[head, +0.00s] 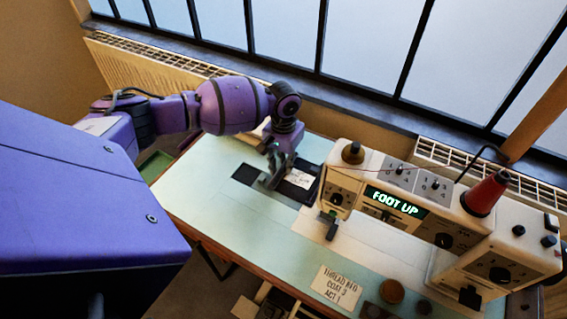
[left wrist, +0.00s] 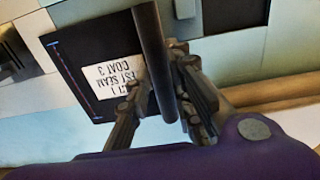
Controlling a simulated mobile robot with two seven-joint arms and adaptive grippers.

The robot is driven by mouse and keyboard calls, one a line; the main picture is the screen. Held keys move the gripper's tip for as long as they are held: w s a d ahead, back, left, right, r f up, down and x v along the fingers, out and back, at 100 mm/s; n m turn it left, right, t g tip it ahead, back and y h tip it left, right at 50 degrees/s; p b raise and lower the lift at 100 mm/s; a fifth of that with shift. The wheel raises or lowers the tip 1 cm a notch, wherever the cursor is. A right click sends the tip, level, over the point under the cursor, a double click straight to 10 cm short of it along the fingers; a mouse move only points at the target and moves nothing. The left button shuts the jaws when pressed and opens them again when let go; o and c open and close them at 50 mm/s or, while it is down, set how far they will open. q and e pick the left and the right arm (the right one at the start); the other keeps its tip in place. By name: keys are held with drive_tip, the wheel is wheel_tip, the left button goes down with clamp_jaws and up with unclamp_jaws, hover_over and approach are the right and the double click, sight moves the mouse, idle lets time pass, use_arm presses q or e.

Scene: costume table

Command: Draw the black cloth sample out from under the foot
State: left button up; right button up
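The black cloth sample (head: 309,192) lies on the pale table left of the sewing machine's head, with a white paper label on it. In the left wrist view the sample (left wrist: 75,62) shows a thin coloured stitch line and the label. A thick dark bar-like edge (left wrist: 152,45) runs along its right side. My left gripper (head: 272,182) points down at the sample's left side. In its wrist view the fingers (left wrist: 163,95) stand on both sides of the bar; whether they press on it is unclear. The foot area (head: 329,223) is small and dark. My right gripper is out of view.
The cream sewing machine (head: 345,185) fills the right, its display reading FOOT UP, with a red thread cone (head: 486,193) on top. A paper note (head: 337,287) and a brown round object (head: 391,291) lie in front.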

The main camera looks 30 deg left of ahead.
use_arm(q)
drive_tip(key=o, duration=0.3)
wheel_tip(320, 180, up, 12)
idle(0.6)
idle(0.4)
